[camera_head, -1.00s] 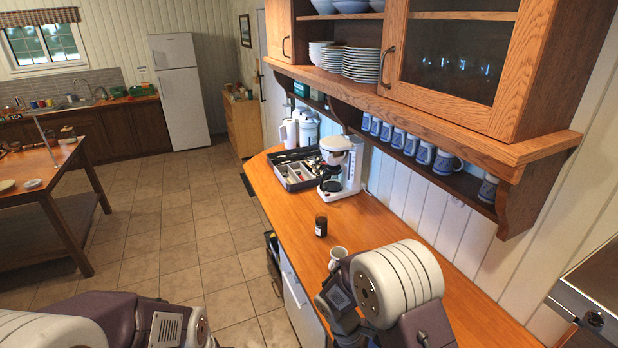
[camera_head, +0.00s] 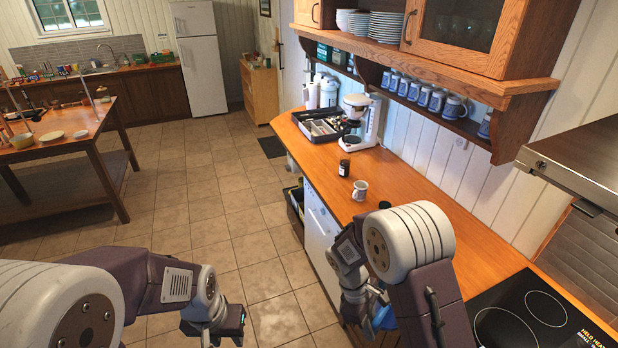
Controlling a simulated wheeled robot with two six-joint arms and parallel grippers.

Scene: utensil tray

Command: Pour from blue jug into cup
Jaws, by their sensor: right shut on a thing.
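A white cup (camera_head: 360,190) stands upright on the wooden counter, beyond my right arm. A small patch of blue (camera_head: 385,317), likely the blue jug, shows at my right gripper (camera_head: 366,312), low in the view near the counter's front edge. My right gripper is shut on it; the wrist and arm hide most of both. The gripper is nearer to me than the cup and apart from it. My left gripper (camera_head: 232,322) is over the floor at the lower left; its fingers are too hidden to tell open or shut.
A dark jar (camera_head: 344,168) stands just behind the cup. Further back are a coffee maker (camera_head: 360,120) and a utensil tray (camera_head: 318,126). A black cooktop (camera_head: 520,310) lies at the lower right. The counter right of the cup is clear.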

